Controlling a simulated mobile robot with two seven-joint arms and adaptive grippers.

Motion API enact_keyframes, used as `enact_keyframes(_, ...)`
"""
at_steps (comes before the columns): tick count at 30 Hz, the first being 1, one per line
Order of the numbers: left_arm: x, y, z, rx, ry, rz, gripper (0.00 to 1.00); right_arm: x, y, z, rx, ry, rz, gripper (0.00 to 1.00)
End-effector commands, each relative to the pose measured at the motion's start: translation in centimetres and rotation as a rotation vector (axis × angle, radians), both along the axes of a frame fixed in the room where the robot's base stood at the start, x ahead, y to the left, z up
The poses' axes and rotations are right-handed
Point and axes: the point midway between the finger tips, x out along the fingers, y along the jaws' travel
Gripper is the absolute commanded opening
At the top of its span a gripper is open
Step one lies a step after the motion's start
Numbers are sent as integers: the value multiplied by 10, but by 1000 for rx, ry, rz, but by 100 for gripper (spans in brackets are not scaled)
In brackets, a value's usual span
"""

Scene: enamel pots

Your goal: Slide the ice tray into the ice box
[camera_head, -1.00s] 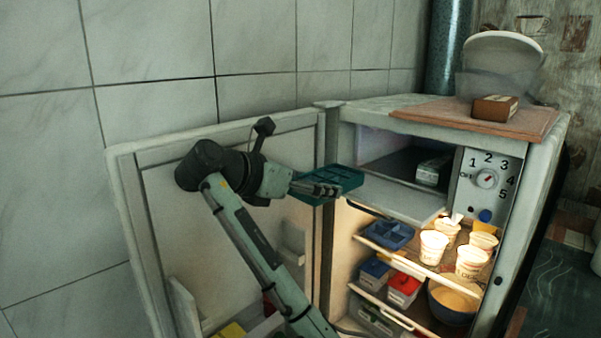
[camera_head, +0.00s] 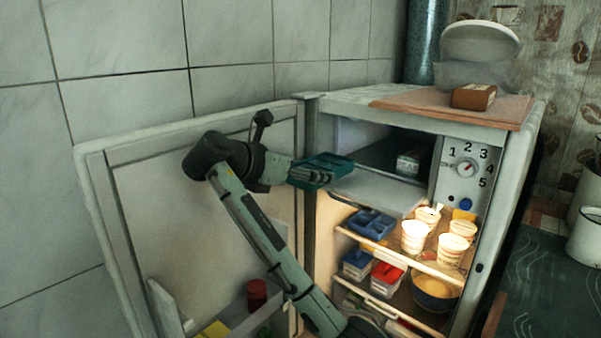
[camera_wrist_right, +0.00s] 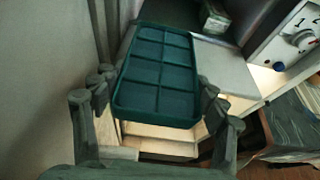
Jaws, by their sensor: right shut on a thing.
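The teal ice tray (camera_head: 328,163), divided into small compartments, is held by my right gripper (camera_head: 310,174) in front of the open ice box. In the right wrist view the gripper's fingers (camera_wrist_right: 160,98) are on both sides of the tray (camera_wrist_right: 152,72), near its closer end. The ice box (camera_head: 378,146) is the dark upper compartment of the fridge. Its pale flap (camera_head: 385,192) is folded down level, and the tray's far end is by the flap's left part. Whether they touch is unclear. My left gripper is not in view.
A white carton (camera_head: 412,163) lies inside the ice box at the right. The fridge door (camera_head: 150,200) stands open on the left. Shelves below hold white cups (camera_head: 414,237), a blue tray (camera_head: 371,224) and a bowl (camera_head: 436,292). A control dial (camera_head: 465,167) is right of the opening.

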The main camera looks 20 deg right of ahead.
Motion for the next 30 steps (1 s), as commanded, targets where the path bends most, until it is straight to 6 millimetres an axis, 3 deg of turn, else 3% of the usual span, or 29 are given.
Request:
enact_keyframes(11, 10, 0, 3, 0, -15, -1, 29, 10, -25, -5, -2, -1, 0, 36)
enact_keyframes(30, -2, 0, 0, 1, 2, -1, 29, 27, -66, -7, -1, -2, 0, 36)
